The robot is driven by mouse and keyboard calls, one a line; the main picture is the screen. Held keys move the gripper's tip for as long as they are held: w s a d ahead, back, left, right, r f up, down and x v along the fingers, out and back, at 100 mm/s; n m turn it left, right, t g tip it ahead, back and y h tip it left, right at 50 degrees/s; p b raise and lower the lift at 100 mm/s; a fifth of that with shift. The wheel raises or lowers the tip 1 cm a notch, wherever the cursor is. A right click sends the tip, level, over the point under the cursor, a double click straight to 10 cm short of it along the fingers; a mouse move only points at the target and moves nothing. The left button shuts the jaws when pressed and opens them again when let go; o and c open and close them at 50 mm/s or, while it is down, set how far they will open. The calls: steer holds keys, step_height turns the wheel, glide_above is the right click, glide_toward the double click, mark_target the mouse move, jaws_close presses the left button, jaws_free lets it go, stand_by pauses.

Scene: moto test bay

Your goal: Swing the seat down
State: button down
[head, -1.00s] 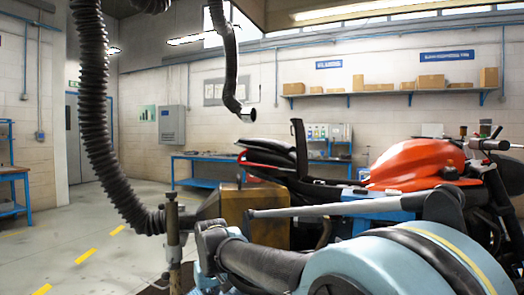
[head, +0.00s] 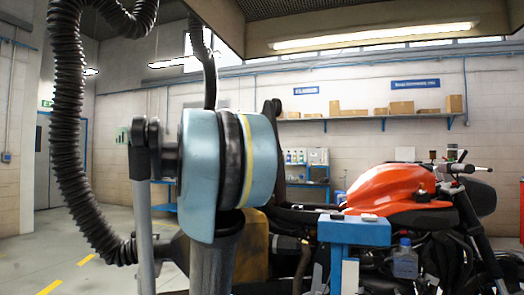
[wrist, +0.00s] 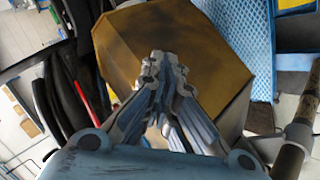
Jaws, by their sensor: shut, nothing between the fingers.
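The motorcycle (head: 400,195) has an orange tank and stands on the right of the head view. A narrow black upright part (head: 273,106), which looks like the raised seat, stands behind the tank. My arm hides much of it and the bike's tail. In the wrist view the black tail with a red stripe (wrist: 88,95) shows at the left. My gripper (wrist: 165,65) is shut and empty, with its fingertips in front of an ochre box (wrist: 125,45). I cannot tell whether they touch it. The gripper itself is hidden in the head view.
The ochre box (head: 250,258) stands beside the bike, partly behind my arm. A blue block (head: 352,232) is in front of the bike. A black ribbed hose (head: 66,130) hangs at the left. A shelf with cartons (head: 375,115) is on the back wall.

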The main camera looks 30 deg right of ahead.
steer(key=w+d+r+n+t+h, duration=0.2)
steer(key=w+d+r+n+h, duration=0.15)
steer(key=w+d+r, duration=0.95)
steer(key=w+d+r+n+t+h, duration=0.1)
steer(key=w+d+r+n+h, duration=0.3)
steer(key=w+d+r, duration=0.9)
steer(key=w+d+r+m, duration=0.1)
steer(key=w+d+r, duration=0.2)
steer(key=d, duration=0.6)
steer(key=shift+d+r+t, duration=0.3)
steer(key=shift+d+t, duration=0.05)
steer(key=shift+t, duration=0.05)
steer(key=shift+w+a+h, duration=0.1)
steer(key=shift+h, duration=0.15)
